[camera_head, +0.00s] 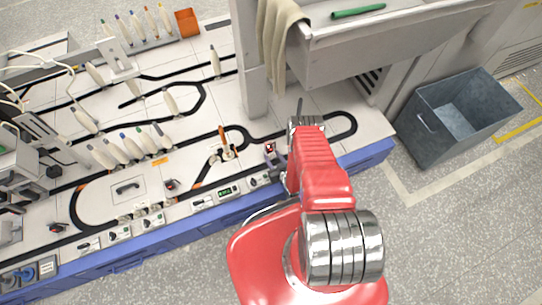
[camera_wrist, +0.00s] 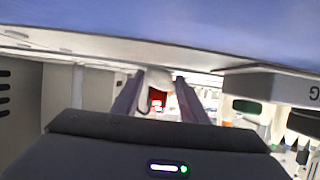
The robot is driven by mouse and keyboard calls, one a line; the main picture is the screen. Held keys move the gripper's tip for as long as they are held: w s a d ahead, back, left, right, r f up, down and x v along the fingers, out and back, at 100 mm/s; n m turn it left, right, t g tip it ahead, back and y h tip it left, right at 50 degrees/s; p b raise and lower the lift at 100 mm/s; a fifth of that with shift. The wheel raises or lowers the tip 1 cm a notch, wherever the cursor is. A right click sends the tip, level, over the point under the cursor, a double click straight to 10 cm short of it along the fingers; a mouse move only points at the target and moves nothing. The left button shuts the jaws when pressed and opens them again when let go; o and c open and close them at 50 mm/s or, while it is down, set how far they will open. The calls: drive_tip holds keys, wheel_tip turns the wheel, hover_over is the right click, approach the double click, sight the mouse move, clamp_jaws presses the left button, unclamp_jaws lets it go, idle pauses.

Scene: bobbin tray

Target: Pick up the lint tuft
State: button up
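I cannot pick out the lint tuft for certain in either view. In the wrist view, my gripper (camera_wrist: 161,84) has its two dark fingers apart. A pale, rounded shape (camera_wrist: 157,78) shows between and beyond the fingertips; I cannot tell whether it is the tuft, or whether anything touches it. A small red thing with white marks (camera_wrist: 157,101) shows just below it. In the head view, my red arm reaches to the right end of the bench, and its wrist hides most of the gripper; one thin dark part sticks up past the wrist.
The bench (camera_head: 352,108) carries a black track and several bobbins (camera_head: 130,147). A grey trough (camera_head: 340,58) with a beige cloth (camera_head: 275,40) and a green rod (camera_head: 358,11) overhangs at the back. A grey bin (camera_head: 440,135) stands on the floor to the right. An orange box (camera_head: 187,22) is at the back.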

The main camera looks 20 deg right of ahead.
clamp_jaws()
idle(0.4)
drive_tip(key=shift+r, duration=0.2)
